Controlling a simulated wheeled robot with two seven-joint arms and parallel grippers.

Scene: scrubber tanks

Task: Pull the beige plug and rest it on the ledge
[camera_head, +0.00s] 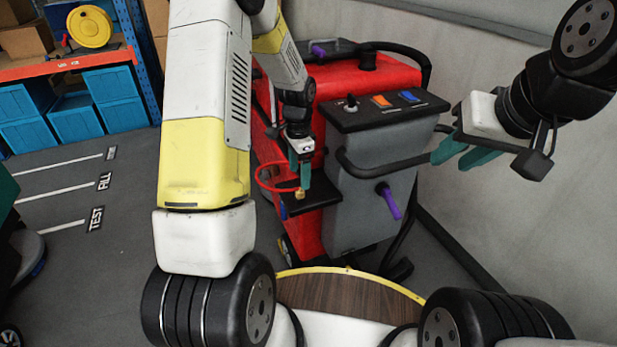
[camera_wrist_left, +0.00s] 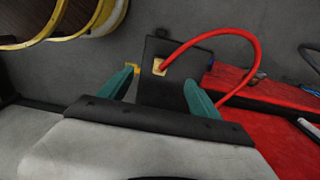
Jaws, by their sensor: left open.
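The beige plug (camera_head: 299,194) shows at the black ledge (camera_head: 318,196) on the front of the red machine, with a red cable (camera_head: 268,172) running from it. In the left wrist view the plug (camera_wrist_left: 159,67) lies against the black plate (camera_wrist_left: 165,95), between and just beyond the fingertips. I cannot tell whether it is seated in a socket or loose. My left gripper (camera_head: 299,176) points down just above the plug, its teal fingers apart and nothing gripped. My right gripper (camera_head: 462,153) is open and empty, to the right of the machine's grey panel.
The red scrubber machine (camera_head: 345,85) has a grey tank (camera_head: 355,205) with a purple handle (camera_head: 389,201) and a black control panel (camera_head: 383,107). A black bar (camera_head: 385,170) crosses near my right gripper. Blue bins (camera_head: 105,100) stand far left, with open floor before them.

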